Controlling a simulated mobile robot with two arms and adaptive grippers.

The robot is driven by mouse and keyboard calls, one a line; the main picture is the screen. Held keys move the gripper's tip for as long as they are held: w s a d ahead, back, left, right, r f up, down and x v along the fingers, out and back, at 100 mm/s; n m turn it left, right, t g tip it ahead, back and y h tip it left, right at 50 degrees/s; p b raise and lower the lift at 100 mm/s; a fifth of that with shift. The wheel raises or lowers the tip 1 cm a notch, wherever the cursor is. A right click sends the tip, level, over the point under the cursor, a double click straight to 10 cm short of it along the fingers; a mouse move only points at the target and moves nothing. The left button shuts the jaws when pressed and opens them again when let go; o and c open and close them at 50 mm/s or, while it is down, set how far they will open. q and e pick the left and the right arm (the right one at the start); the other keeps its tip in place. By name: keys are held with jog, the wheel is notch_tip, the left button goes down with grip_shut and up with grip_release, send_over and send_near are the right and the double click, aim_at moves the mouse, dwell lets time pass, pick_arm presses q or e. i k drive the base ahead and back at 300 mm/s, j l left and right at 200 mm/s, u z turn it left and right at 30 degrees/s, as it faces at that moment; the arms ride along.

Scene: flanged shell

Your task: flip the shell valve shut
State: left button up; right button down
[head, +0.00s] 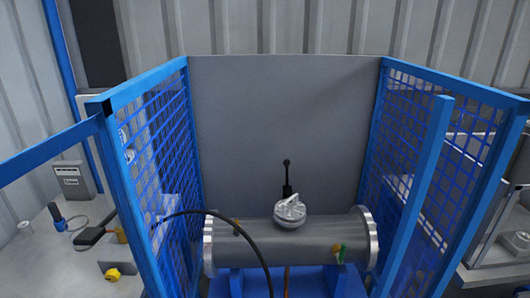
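The flanged shell (275,247) is a grey horizontal cylinder with a bright flange at each end. It rests on a blue stand (312,283) in the lower middle of the head view. A silvery round fitting with a raised ridge (290,210) sits on top of the shell. A black lever with a ball end (287,175) stands nearly upright just behind that fitting. A small green and orange part (341,253) is on the shell's front right. I cannot tell for certain which part is the valve handle. Neither of my grippers is in view.
Blue mesh guards stand left (175,160) and right (400,140) of the shell, with a grey panel (285,110) behind. A black hose (245,232) arches across the shell's left front. A bench (50,262) with loose items is at left, machinery at right.

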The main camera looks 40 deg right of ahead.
aim_at(340, 256)
jog(key=k+l+z, duration=0.15)
jog(key=z, duration=1.7)
